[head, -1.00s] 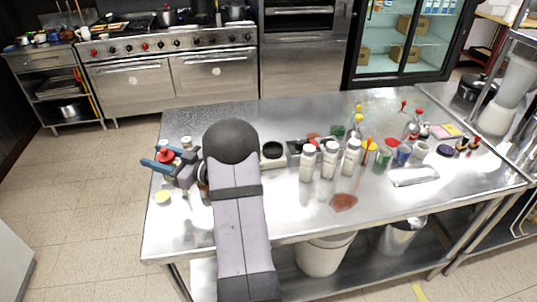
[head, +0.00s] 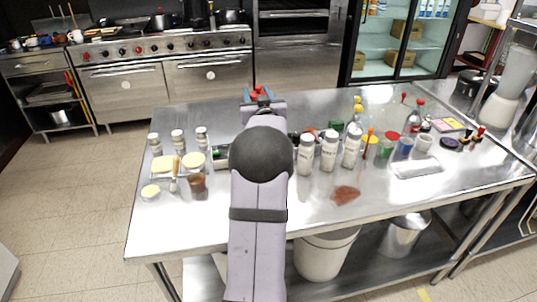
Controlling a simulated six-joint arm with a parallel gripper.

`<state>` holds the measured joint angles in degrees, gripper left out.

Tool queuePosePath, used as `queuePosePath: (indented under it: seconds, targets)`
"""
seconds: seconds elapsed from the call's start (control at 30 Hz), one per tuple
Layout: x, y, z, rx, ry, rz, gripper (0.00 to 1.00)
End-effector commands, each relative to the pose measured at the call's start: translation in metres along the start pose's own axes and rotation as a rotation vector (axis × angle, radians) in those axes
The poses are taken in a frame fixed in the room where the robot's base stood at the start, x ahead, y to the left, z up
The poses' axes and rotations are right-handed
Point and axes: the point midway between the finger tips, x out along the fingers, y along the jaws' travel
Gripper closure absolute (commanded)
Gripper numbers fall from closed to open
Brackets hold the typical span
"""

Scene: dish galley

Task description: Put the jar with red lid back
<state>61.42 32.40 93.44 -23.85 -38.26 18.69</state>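My gripper (head: 257,96), with blue fingers, is over the back edge of the steel table, pointing away from me. It is shut on the jar with red lid (head: 258,91); only the red lid shows between the fingers. The jar's body is hidden behind my wrist and forearm. I cannot tell whether the jar touches the table.
White bottles (head: 328,150) stand right of my arm. A reddish patch (head: 345,194) lies in front of them.

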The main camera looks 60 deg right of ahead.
Motion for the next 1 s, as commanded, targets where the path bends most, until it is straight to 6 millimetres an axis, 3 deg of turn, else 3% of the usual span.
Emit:
queuePosePath:
  seconds: [0.1,0.23,0.67,1.0]
  targets:
    - [0.001,0.022,0.008,0.0,0.005,0.06,0.92]
    - [0.001,0.033,0.009,-0.001,0.004,0.09,0.92]
    - [0.0,0.035,0.012,-0.001,0.003,0.096,0.92]
    - [0.001,0.034,0.053,0.0,0.001,0.096,0.92]
